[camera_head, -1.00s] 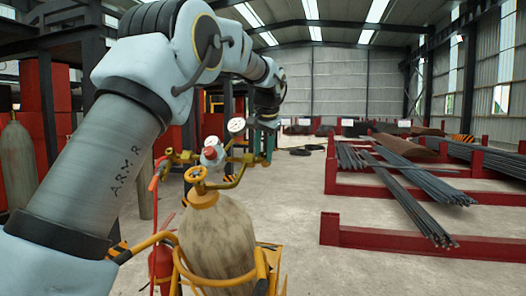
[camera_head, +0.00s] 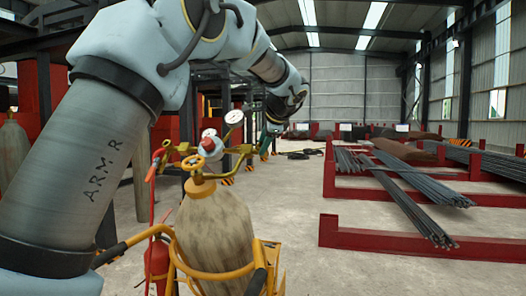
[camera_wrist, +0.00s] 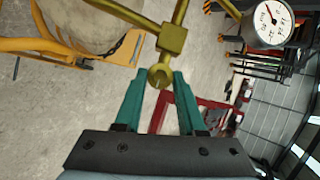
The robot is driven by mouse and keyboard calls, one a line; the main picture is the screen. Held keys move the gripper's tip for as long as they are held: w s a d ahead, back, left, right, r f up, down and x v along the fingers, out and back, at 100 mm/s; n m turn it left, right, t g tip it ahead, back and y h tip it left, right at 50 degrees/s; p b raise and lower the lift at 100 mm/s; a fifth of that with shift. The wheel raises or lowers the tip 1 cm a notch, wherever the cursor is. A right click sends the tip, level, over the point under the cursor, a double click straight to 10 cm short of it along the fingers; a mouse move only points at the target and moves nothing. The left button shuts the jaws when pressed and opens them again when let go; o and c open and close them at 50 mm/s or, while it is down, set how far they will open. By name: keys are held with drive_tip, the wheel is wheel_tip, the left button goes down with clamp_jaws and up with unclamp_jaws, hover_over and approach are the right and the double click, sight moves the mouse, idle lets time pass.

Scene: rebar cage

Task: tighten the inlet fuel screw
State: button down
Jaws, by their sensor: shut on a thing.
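The inlet fuel screw appears as a round brass piece (camera_wrist: 161,76) at the end of a brass fitting in the wrist view. My gripper's two green fingers (camera_wrist: 160,80) stand on either side of it, shut on it at the tips. In the head view my gripper (camera_head: 265,146) is small, at the right end of the brass regulator assembly (camera_head: 238,150). The screw itself cannot be made out there. A white dial gauge (camera_head: 233,117) sits above the assembly, and a gauge also shows in the wrist view (camera_wrist: 269,22).
A pale gas cylinder (camera_head: 214,228) stands below the regulator in a yellow cart frame (camera_head: 220,276), with a red fire extinguisher (camera_head: 157,258) at its left. Red racks (camera_head: 395,238) with steel bars lie to the right. The floor between is clear.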

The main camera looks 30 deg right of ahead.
drive_tip(key=shift+s+f+m+t+h+b, duration=0.15)
drive_tip(key=shift+m+t+h+b, duration=0.3)
drive_tip(key=shift+m+b, duration=0.9)
drive_tip(key=shift+f+m+t+h+b, duration=0.1)
drive_tip(key=shift+m+t+h+b, duration=0.35)
drive_tip(key=shift+m+b, duration=0.85)
drive_tip(key=shift+m, duration=0.45)
drive_tip(key=c, duration=0.8)
unclamp_jaws()
drive_tip(key=shift+o, duration=0.2)
drive_tip(key=shift+a, duration=0.1)
drive_tip(key=shift+s, duration=0.1)
drive_tip(key=b+v, duration=0.2)
drive_tip(key=v, duration=0.8)
drive_tip(key=shift+s, duration=0.35)
